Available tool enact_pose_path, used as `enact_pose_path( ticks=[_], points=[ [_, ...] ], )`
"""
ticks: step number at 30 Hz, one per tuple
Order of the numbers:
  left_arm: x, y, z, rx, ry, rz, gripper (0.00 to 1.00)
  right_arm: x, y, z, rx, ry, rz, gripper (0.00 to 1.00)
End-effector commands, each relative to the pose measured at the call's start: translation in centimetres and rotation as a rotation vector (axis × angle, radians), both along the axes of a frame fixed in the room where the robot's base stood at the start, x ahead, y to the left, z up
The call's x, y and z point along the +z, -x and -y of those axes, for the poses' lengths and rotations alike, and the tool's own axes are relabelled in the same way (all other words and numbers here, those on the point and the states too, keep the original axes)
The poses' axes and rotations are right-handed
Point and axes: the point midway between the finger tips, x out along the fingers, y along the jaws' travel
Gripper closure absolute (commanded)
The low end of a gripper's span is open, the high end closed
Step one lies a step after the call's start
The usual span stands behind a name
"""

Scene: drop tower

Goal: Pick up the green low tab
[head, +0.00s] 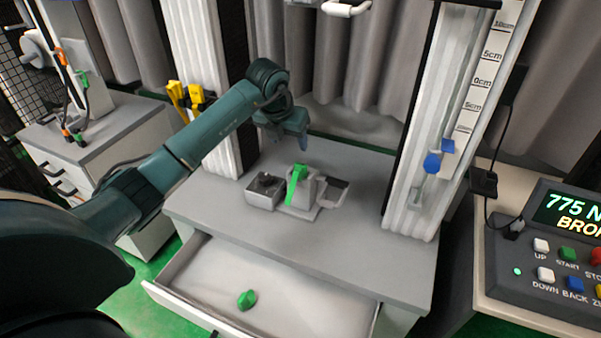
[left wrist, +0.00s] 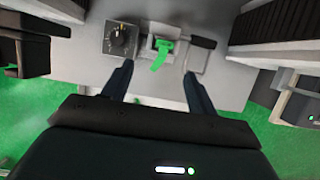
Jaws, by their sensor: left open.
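A green strip-like piece (head: 297,183) stands tilted in a small grey fixture (head: 307,205) on the grey bench top. In the left wrist view this green piece (left wrist: 162,56) lies between and just beyond my fingertips. A second, smaller green piece (head: 246,299) lies loose in the open drawer; I cannot tell which of the two is the low tab. My left gripper (head: 290,138) is open and empty, above and behind the fixture, apart from it. It also shows in the left wrist view (left wrist: 158,70), its fingers spread. My right gripper is not in view.
The open drawer (head: 200,261) juts out below the bench (head: 375,240). A small box (head: 264,190) adjoins the fixture. White tower columns rise on both sides, the right one (head: 407,190) beside a scale. A control panel (head: 545,262) stands at the right. The bench front is clear.

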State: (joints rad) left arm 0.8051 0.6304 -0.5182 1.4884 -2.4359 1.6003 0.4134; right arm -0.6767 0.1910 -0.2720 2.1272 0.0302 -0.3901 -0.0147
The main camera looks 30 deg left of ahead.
Motion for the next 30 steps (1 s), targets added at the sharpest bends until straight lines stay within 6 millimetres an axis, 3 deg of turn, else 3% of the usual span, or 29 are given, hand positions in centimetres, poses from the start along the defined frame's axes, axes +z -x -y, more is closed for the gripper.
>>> enact_pose_path(
  ticks=[9,17,24,30],
  points=[
    [-5.4,-2.1,0.1,-0.003,0.004,-0.003,0.42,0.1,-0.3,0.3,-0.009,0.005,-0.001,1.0],
    [-7.0,-3.0,0.3,-0.004,0.005,-0.002,0.42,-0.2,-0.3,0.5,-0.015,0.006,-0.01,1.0],
    [-10.1,-4.5,0.7,-0.004,0.006,-0.002,0.42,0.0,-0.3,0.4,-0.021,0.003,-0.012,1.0],
    [-11.0,-4.9,0.6,-0.005,0.004,0.0,0.42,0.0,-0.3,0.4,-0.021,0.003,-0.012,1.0]
  ],
)
